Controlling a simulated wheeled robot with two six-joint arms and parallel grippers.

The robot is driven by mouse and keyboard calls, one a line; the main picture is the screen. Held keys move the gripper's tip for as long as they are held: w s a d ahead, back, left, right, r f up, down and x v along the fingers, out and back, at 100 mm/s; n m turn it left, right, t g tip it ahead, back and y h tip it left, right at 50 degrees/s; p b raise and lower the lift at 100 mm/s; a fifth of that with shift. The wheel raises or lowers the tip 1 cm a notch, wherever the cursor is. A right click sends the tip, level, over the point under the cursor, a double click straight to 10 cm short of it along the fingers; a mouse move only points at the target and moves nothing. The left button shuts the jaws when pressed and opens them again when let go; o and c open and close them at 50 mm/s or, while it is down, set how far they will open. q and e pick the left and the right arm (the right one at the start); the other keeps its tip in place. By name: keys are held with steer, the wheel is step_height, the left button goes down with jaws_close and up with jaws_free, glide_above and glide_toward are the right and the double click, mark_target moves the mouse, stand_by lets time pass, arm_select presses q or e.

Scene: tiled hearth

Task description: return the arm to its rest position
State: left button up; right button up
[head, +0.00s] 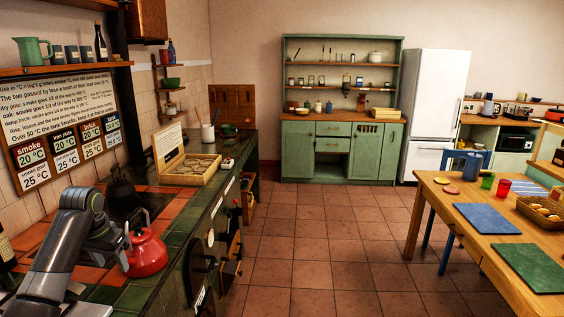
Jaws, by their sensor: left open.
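My left arm (55,245) comes in from the lower left, bent at the elbow over the tiled hearth (190,222). My left gripper (122,246) is open, pointing right at the left side of a red kettle (148,256). The gripper partly covers the kettle's left side, and I cannot tell whether they touch. The kettle stands upright on the tiles. My right gripper is not in view.
A dark kettle (121,189) stands behind my left gripper. An open wooden box (190,170) sits farther back on the hearth. A bottle (6,250) stands at the left edge. A table (440,205) is at the right, with clear floor (310,240) between.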

arm_select(q)
steer(key=s+d+f, duration=0.4)
steer(key=s+f, duration=0.6)
steer(key=s+d+f, duration=0.4)
steer(key=s+f, duration=0.5)
steer(key=f, duration=0.2)
steer(key=s+d+r+n+t+y, duration=0.1)
steer(key=s+d, duration=0.1)
steer(key=s, duration=1)
steer(key=s+d+r+n, duration=0.1)
steer(key=s+d, duration=0.1)
steer(key=s, duration=1)
step_height(320, 180, down, 24)
steer(key=a+g, duration=0.1)
steer(key=a, duration=0.1)
steer(key=s+d+f+g, duration=0.1)
steer(key=s+d+f, duration=0.1)
steer(key=s+f, duration=1.2)
step_height(320, 180, down, 3)
steer(key=shift+s+f+h, duration=0.1)
steer(key=shift+s+h, duration=0.2)
steer(key=shift+s, duration=0.1)
